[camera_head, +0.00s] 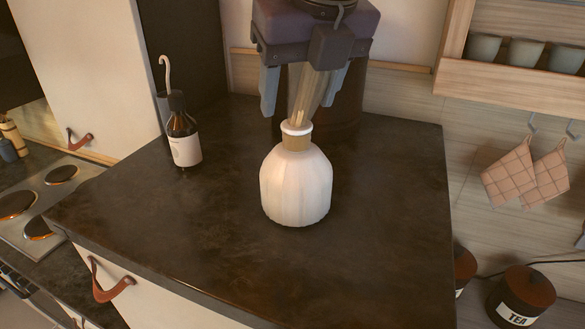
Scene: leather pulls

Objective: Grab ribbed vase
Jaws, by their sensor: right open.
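The ribbed vase (296,187) is white with faint vertical ribs and a tan neck with a white rim. It stands upright on the dark countertop (200,235). Pale tan sticks (305,95) rise from its mouth. My right gripper (301,97) comes in from the top, above and behind the vase body. Its two grey fingers are spread apart, with the sticks showing between or in front of them. I cannot tell whether it touches the sticks. The fingers are clear of the vase body. My left gripper is not in view.
A dark bottle (183,135) with a pale label and hooked spout stands left of the vase. A dark brown cylindrical thing (347,100) is partly hidden behind the gripper. The counter is bare in front and right of the vase. A stovetop (40,200) lies lower left.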

